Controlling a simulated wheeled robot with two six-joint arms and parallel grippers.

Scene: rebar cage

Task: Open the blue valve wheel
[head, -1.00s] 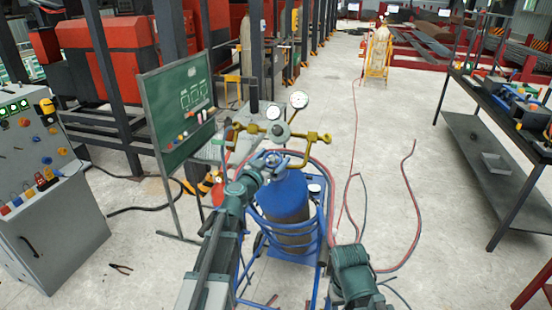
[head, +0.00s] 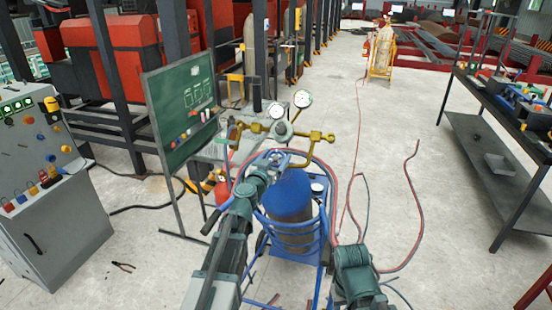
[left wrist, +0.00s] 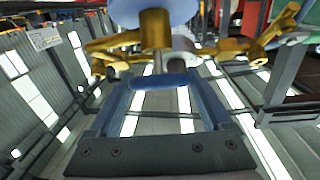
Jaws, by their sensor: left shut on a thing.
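The blue valve wheel (left wrist: 165,82) shows in the left wrist view as a short blue bar between the fingers of my left gripper (left wrist: 160,88). In the head view, my left gripper (head: 279,156) is at the top of the blue gas cylinder (head: 287,196), just below the brass regulator (head: 281,130), and is shut on the wheel. The gripper hides most of the wheel in the head view. My right arm shows at the bottom of the head view, but its fingers are not visible.
Two round gauges (head: 303,98) stand above the regulator. The cylinder is in a blue cart (head: 293,238) with red and blue hoses beside it. A green chalkboard (head: 182,105) is at left, a control cabinet (head: 45,190) at far left, and a workbench (head: 500,110) at right.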

